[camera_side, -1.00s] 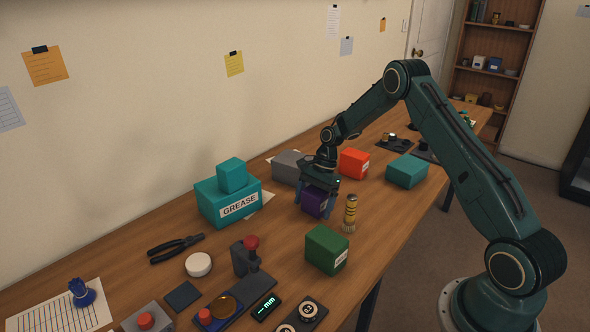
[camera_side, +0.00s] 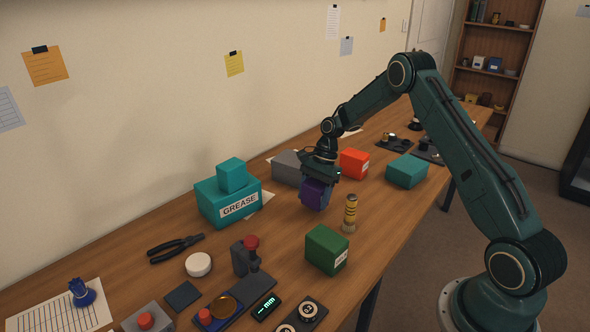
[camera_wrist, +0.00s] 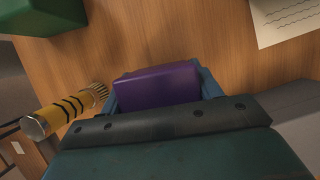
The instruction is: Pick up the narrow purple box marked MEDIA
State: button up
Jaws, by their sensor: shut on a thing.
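The narrow purple box (camera_side: 315,195) is between the fingers of my gripper (camera_side: 319,188) in the side view. The fingers are shut on its sides. The box appears slightly above the wooden table, near its middle. In the wrist view the purple box (camera_wrist: 160,86) fills the space between the two blue fingers (camera_wrist: 163,88). Its label cannot be read in either view now.
A yellow-and-black striped brush (camera_side: 350,213) stands close to the right of the box. A green box (camera_side: 326,250) is in front, and a teal GREASE box (camera_side: 228,201) is to the left. A grey box (camera_side: 287,167), red box (camera_side: 354,163) and teal box (camera_side: 406,171) are behind.

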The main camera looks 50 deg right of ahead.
aim_at(314, 184)
notch_tip(314, 184, up, 17)
jog(key=shift+r, duration=0.2)
dwell(0.3)
jog(key=shift+d, duration=0.1)
dwell(0.5)
